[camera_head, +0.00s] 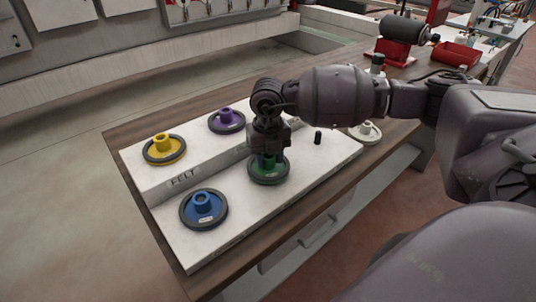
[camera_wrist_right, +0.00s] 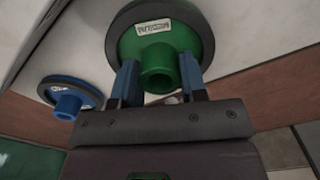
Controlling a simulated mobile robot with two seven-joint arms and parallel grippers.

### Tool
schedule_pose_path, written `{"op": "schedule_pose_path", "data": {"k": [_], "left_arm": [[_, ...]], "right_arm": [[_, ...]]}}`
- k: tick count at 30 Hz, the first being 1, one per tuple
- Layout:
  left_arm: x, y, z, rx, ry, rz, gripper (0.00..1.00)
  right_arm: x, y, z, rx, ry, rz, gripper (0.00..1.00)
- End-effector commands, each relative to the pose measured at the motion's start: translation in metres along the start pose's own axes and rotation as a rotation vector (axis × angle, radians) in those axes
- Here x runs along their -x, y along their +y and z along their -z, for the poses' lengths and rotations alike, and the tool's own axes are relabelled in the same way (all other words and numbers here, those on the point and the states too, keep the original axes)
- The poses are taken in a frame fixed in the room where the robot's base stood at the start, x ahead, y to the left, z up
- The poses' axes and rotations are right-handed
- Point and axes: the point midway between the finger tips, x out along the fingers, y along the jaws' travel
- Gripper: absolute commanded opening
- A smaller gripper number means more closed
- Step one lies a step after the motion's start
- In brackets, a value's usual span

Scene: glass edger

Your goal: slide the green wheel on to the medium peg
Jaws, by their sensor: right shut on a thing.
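The green wheel (camera_head: 268,173) has a black rim, a green hub and a small label. It sits at or just above the front step of the white board (camera_head: 165,185); contact with the board cannot be told. My right gripper (camera_head: 268,158) comes down on it from above. In the right wrist view the green wheel (camera_wrist_right: 160,35) shows its hub between the blue fingertips of my right gripper (camera_wrist_right: 160,78), which is shut on the hub. A bare dark peg (camera_head: 318,137) stands on the board to the right. Whether any peg is under the green wheel is hidden. My left gripper is out of view.
A blue wheel (camera_head: 204,209) lies left of the green one on the front step. Yellow (camera_head: 164,149) and purple (camera_head: 226,121) wheels are on the raised back step. A white wheel (camera_head: 366,132) is beyond the board's right end. A red bin (camera_head: 455,54) stands far right.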

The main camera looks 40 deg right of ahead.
Motion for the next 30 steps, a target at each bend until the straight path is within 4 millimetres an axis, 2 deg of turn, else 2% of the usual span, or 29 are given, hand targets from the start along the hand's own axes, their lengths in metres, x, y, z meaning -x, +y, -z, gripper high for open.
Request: {"op": "schedule_pose_path", "data": {"k": [18,19,24,30], "left_arm": [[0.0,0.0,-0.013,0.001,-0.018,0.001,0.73],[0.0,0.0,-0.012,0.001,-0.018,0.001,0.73],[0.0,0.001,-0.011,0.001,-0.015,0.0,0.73],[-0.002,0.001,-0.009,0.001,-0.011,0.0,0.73]], "right_arm": [[-0.012,0.0,0.0,0.0,-0.001,-0.001,0.02],[-0.012,0.0,0.0,0.0,-0.001,-0.001,0.42],[-0.011,0.0,0.0,0.0,-0.001,-0.001,0.68],[-0.012,0.0,0.0,0.0,-0.001,0.0,0.69]]}}
